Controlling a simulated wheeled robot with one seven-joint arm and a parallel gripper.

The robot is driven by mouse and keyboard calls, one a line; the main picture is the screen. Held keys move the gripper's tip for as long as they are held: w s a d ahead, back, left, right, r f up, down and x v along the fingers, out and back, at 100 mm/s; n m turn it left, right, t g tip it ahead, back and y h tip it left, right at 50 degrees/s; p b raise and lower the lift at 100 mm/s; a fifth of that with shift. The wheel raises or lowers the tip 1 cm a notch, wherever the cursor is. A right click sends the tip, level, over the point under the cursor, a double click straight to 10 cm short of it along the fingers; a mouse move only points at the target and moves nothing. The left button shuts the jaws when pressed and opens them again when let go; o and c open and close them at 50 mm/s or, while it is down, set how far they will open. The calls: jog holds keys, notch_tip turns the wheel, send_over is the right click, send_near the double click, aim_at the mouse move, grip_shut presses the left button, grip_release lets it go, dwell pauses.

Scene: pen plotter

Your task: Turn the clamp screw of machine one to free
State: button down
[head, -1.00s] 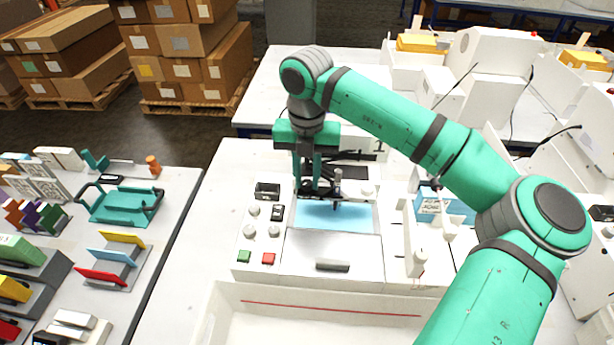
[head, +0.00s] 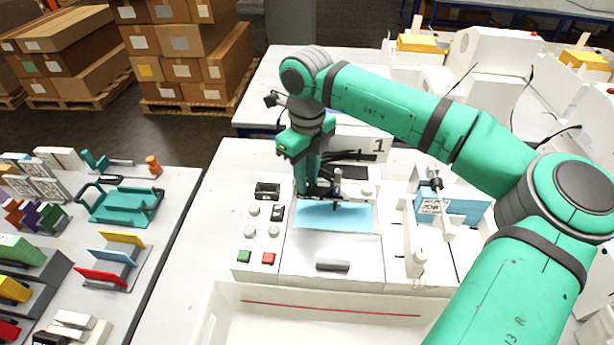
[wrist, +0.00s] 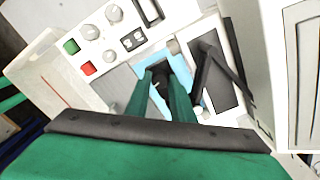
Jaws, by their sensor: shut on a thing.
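Machine one (head: 375,262) is a white plotter with a plate marked 1 (head: 379,146) behind it and a blue sheet (head: 335,217) on its bed. My gripper (head: 313,190) points down at the dark pen carriage above the sheet's back edge. In the wrist view my gripper (wrist: 161,72) has its green fingers closed on a small dark part, which I take to be the clamp screw (wrist: 162,83). The fingers hide most of it, so its turn position cannot be read. A grey upright pen holder (head: 337,183) stands just right of the fingers.
Knobs, a green button (head: 244,256) and a red button (head: 268,258) lie left of the bed. A white tray (head: 330,293) is in front. A second machine with a blue box (head: 468,208) stands at the right. A side table with coloured racks is at left.

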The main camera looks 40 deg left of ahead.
jog(key=n, duration=0.3)
jog(key=shift+r+n, duration=0.1)
jog(key=shift+n, duration=2)
jog(key=c, duration=1.5)
grip_release()
jog(key=shift+c, duration=0.2)
notch_tip(320, 180, up, 11)
